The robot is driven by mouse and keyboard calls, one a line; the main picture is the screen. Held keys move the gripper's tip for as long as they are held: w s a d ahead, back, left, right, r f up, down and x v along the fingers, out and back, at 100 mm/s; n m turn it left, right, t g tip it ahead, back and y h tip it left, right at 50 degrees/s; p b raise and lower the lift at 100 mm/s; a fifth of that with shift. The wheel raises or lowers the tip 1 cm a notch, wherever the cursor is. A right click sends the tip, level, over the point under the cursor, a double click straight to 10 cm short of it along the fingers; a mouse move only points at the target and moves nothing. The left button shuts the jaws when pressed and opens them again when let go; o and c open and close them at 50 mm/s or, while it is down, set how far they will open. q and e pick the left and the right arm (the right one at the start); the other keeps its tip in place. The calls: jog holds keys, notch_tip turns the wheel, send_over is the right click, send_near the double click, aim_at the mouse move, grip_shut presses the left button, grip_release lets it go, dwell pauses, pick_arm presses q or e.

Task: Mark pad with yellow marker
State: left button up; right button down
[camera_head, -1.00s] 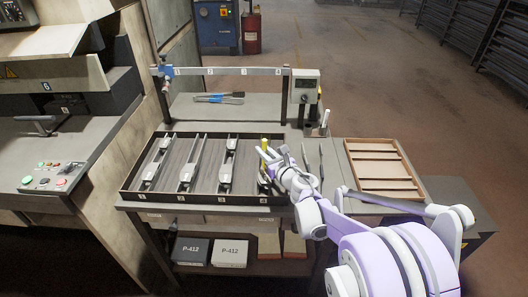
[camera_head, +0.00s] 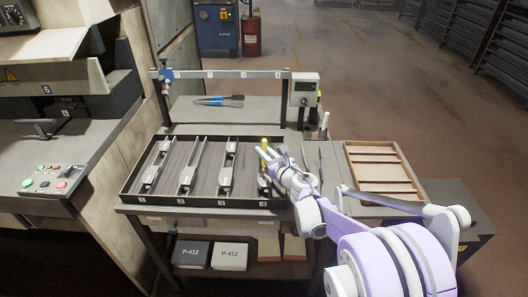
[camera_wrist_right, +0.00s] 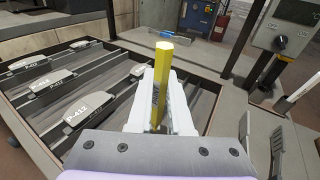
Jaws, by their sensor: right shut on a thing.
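My right gripper (camera_head: 267,163) is shut on a yellow marker (camera_head: 264,144) at the right end of the black tray (camera_head: 124,192), over the slot labelled 4. In the right wrist view the yellow marker (camera_wrist_right: 163,80) stands upright between the two white fingers (camera_wrist_right: 158,122). Its lower tip is hidden by the gripper. Brake shoes with pads stand in the tray: one in slot 1 (camera_head: 151,174), one in slot 2 (camera_head: 186,178) and one in slot 3 (camera_head: 225,178). The pad in slot 4 is mostly hidden behind my gripper. My left gripper is not in view.
A wooden divided tray (camera_head: 382,149) lies to the right of my arm. A brush with blue handle (camera_head: 218,100) lies at the back of the table. A gauge box (camera_head: 304,91) stands on a post behind the gripper. P-412 boxes (camera_head: 229,256) are on the lower shelf.

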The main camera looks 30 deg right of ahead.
jog(key=shift+r+p, duration=2)
jog(key=shift+r, duration=1.25)
jog(key=shift+f, duration=0.1)
